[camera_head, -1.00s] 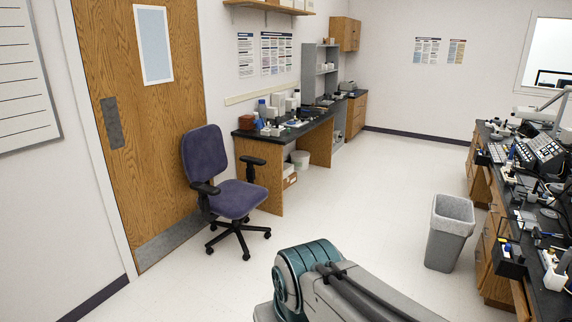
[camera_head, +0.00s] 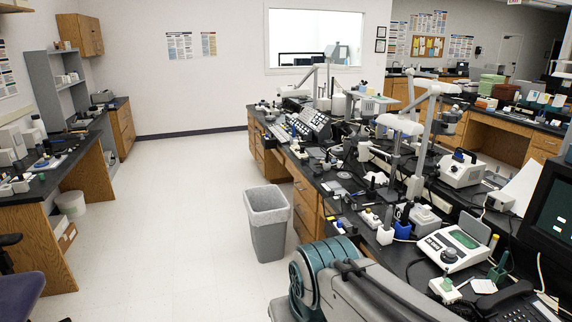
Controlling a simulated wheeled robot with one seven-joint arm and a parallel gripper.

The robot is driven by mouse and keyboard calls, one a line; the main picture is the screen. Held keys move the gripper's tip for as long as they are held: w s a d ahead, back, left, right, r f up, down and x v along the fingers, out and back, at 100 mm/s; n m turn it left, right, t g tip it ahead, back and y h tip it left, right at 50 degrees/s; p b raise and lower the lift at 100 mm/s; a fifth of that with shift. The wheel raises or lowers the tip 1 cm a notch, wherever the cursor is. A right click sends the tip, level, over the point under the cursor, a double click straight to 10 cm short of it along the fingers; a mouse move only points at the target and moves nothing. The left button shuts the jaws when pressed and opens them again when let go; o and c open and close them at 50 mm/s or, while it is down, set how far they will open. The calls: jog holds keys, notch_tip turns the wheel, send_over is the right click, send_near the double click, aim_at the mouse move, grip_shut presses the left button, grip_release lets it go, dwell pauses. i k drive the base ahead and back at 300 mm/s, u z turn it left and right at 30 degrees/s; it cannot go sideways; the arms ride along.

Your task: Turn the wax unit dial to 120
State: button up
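A white unit with a green panel and a dark round knob (camera_head: 449,254) stands on the black bench at the right. A second white box-shaped unit with a dark knob (camera_head: 462,169) stands further back on the same bench. I cannot tell which of these, if either, is the wax unit, and no dial number is readable. Part of my own arm shows at the bottom middle, in front of the bench. My gripper is out of view.
The right bench (camera_head: 345,207) is crowded with instruments, lamps and cables. A grey waste bin (camera_head: 268,235) stands on the floor at its left side. Another bench (camera_head: 35,187) and a grey shelf unit (camera_head: 47,95) are at the left. The floor between (camera_head: 170,190) is clear.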

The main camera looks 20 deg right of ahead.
aim_at(450, 252)
jog(key=z, duration=0.9)
jog(key=i, duration=1.85)
jog(key=z, duration=0.4)
